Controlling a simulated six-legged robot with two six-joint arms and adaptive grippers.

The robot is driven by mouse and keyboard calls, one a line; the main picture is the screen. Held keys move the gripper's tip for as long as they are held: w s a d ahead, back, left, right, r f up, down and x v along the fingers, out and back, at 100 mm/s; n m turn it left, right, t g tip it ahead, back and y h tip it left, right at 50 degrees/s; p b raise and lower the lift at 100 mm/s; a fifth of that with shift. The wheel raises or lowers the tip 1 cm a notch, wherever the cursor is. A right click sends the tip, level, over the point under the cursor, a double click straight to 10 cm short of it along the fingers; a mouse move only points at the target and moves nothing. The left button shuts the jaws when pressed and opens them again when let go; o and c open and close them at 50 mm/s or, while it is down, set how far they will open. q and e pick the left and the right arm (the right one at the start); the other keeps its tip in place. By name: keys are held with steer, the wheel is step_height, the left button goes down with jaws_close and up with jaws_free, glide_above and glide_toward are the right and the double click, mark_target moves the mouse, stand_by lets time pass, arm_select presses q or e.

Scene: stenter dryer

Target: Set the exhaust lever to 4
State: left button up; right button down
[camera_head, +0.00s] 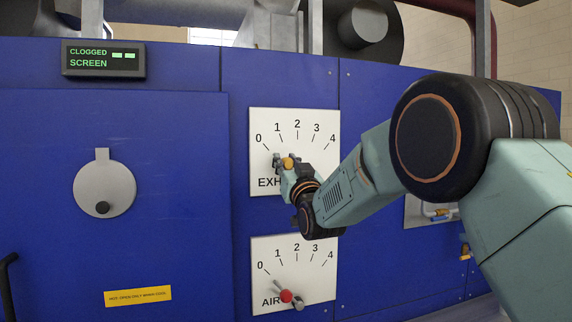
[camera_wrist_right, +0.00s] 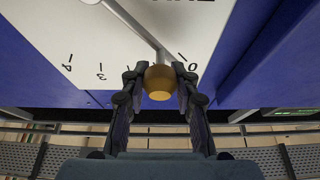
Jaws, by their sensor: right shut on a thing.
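The exhaust dial (camera_head: 315,160) is a white plate on the blue dryer front, marked 0 to 4 in an arc. My right gripper (camera_head: 288,161) is in front of its lower left part and covers some of its label. In the right wrist view, the two dark fingers of my right gripper (camera_wrist_right: 160,85) are shut on the yellow-brown knob (camera_wrist_right: 159,82) at the end of the grey exhaust lever (camera_wrist_right: 138,28). The knob is on the low-number side, with 0 close by, but the exact setting cannot be told. My left gripper is not in view.
A display (camera_head: 103,58) reads CLOGGED SCREEN. A round grey disc (camera_head: 104,189) and a yellow label (camera_head: 138,296) are on the left panel. My right arm covers much of the right side.

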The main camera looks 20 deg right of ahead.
steer(key=m, duration=0.1)
steer(key=d+m+h, duration=0.1)
steer(key=shift+d+r+m, duration=0.1)
steer(key=shift+r+m, duration=0.2)
steer(key=shift+m, duration=0.1)
steer(key=shift+w+d+f+m+g+h+b, duration=0.2)
steer(key=shift+d+m+g+h, duration=0.7)
steer(key=shift+d+m, duration=1.4)
steer(key=shift+s+d+f+m+g+h+b, duration=0.2)
steer(key=shift+d+m+g+h, duration=0.75)
steer(key=shift+m, duration=2.55)
steer(key=shift+w+d+f+m+g+h+b, duration=0.3)
steer(key=shift+d+m+g+h, duration=0.6)
steer(key=shift+d+m, duration=1.45)
steer(key=shift+s+a+f+m, duration=0.1)
steer(key=shift+a+m, duration=0.5)
steer(key=shift+m, duration=0.05)
steer(key=c, duration=1)
jaws_free()
steer(key=shift+r, duration=0.2)
